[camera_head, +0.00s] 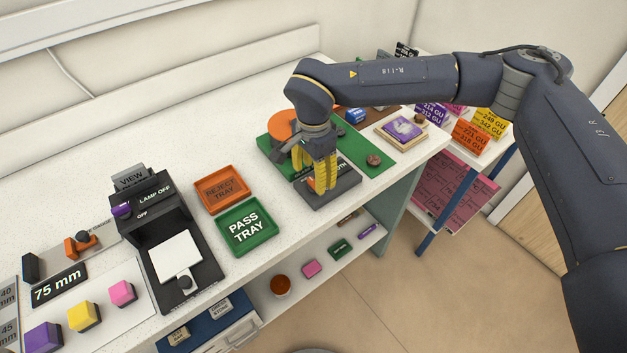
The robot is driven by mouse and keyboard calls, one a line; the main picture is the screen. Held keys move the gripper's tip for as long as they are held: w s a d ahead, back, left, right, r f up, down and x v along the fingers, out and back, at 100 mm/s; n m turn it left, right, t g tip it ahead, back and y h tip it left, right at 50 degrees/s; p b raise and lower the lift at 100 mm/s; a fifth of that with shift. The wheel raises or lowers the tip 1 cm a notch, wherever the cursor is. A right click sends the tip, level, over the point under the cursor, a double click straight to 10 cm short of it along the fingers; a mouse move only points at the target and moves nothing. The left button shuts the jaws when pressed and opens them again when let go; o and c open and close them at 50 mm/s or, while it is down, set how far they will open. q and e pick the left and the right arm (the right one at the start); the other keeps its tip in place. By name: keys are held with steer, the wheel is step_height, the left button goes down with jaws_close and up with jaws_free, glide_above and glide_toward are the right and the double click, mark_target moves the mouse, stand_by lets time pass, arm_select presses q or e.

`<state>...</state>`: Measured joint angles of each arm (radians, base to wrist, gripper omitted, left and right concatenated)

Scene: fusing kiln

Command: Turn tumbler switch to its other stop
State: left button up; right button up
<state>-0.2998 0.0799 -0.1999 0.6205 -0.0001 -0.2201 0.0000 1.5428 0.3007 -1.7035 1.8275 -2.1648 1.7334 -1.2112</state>
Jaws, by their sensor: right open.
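My right gripper (320,180) has yellow fingers pointing down over a dark grey block (338,190) at the front edge of the white bench. Its fingers are open. They hide part of the block and its white lettering, and I cannot tell whether they touch it. I cannot make out a switch lever there. A purple knob (121,210) sits on a black lamp box (160,205) at the left, near the words "LAMP OFF" and "OFF". I cannot tell which of these is the tumbler switch. My left gripper is not in view.
A green board (376,166) with an orange disc (281,124) lies around the gripper. A reject tray (222,188) and pass tray (247,226) stand left of it. A purple-topped pad (403,130) lies right. The bench behind the trays is clear.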

mark_target(313, 185)
steer(key=shift+f, duration=1.5)
steer(key=shift+c, duration=0.2)
jaws_close()
